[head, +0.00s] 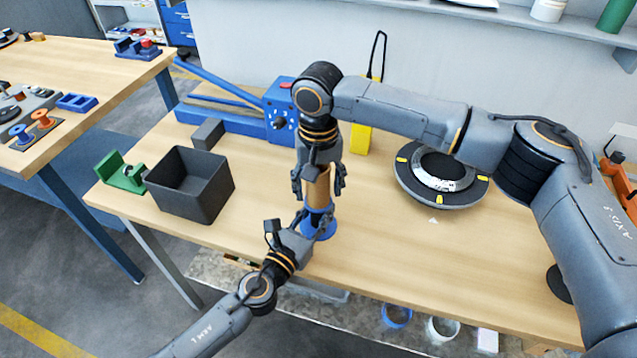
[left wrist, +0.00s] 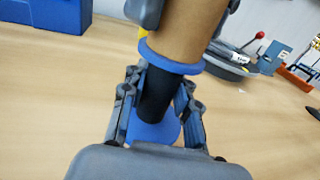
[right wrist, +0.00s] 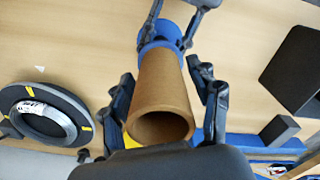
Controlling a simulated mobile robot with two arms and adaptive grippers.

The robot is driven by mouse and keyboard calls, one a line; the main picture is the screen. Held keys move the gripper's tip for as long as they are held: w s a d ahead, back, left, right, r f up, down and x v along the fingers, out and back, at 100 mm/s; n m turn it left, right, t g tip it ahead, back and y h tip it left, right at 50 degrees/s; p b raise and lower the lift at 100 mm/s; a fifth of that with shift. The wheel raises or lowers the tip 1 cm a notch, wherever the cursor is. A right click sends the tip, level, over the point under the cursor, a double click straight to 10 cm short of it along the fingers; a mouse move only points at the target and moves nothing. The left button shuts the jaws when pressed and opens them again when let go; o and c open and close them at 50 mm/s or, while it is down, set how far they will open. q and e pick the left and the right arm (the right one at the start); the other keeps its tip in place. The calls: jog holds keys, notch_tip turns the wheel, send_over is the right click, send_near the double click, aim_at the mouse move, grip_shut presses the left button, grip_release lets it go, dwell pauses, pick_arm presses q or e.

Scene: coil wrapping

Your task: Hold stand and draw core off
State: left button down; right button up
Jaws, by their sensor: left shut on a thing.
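The brown cardboard core (head: 318,188) stands upright on the blue stand (head: 322,230). In the left wrist view its lower end meets the stand's blue collar (left wrist: 172,60), above a black post (left wrist: 158,95). My left gripper (left wrist: 158,100) is shut on that post, below the collar. In the head view my left gripper (head: 292,228) comes in from the front left, low at the stand. My right gripper (head: 319,178) is above, pointing down, with its fingers on either side of the core. In the right wrist view a gap shows beside the core (right wrist: 162,90), so this gripper (right wrist: 168,100) looks open.
A dark bin (head: 216,202) and a green bracket (head: 122,178) stand on the left of the table. A blue machine (head: 282,112) and a yellow block (head: 361,140) are behind. A round dark turntable (head: 418,190) holds a silver ring at right. The table front right is clear.

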jog(key=c, duration=1)
jog(key=shift+r, duration=4.55)
jog(key=shift+c, duration=0.2)
pick_arm(q)
jog(key=c, duration=0.9)
grip_release()
jog(key=shift+c, duration=0.2)
jog(key=v, duration=1.2)
